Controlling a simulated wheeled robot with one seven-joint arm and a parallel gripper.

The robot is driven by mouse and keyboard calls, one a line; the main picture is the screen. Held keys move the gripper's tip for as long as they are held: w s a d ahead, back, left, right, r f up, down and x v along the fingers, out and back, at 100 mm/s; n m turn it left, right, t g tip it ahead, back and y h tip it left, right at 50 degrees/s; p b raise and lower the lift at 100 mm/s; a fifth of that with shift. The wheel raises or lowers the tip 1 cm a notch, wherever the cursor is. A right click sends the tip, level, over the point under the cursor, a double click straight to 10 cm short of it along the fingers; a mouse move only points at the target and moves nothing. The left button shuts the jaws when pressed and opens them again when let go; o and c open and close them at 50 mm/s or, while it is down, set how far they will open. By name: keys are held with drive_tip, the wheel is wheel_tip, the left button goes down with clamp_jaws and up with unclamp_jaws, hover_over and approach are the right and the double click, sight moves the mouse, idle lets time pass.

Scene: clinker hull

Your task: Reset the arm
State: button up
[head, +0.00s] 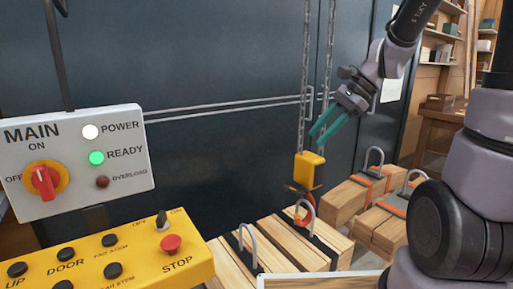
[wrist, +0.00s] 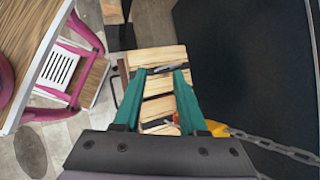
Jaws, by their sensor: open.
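My gripper (head: 330,126) has teal fingers and is in the upper right part of the head view. It is raised in front of the dark doors, above the yellow hoist block (head: 309,170). In the wrist view my gripper (wrist: 161,80) shows its two fingers spread apart with nothing held between them. Wooden bundles (wrist: 160,57) lie below and beyond the fingers in that view. My arm reaches in from the right side of the head view.
A grey MAIN panel (head: 77,157) and a yellow button box (head: 110,262) stand at left. Chains (head: 304,70) hang beside my gripper. Strapped timber bundles (head: 270,248) with metal loops lie below. Shelves (head: 440,50) are at the back right. A pink-framed piece (wrist: 85,60) shows in the wrist view.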

drive_tip(key=s+d+r+n+t+h, duration=0.5)
drive_tip(key=s+d+r+n+t, duration=0.1)
drive_tip(key=s+d+r+n, duration=0.2)
wheel_tip(320, 180, up, 2)
drive_tip(key=shift+s+r+n+h, duration=0.3)
drive_tip(key=shift+s+n, duration=0.25)
drive_tip(key=shift+n, duration=0.25)
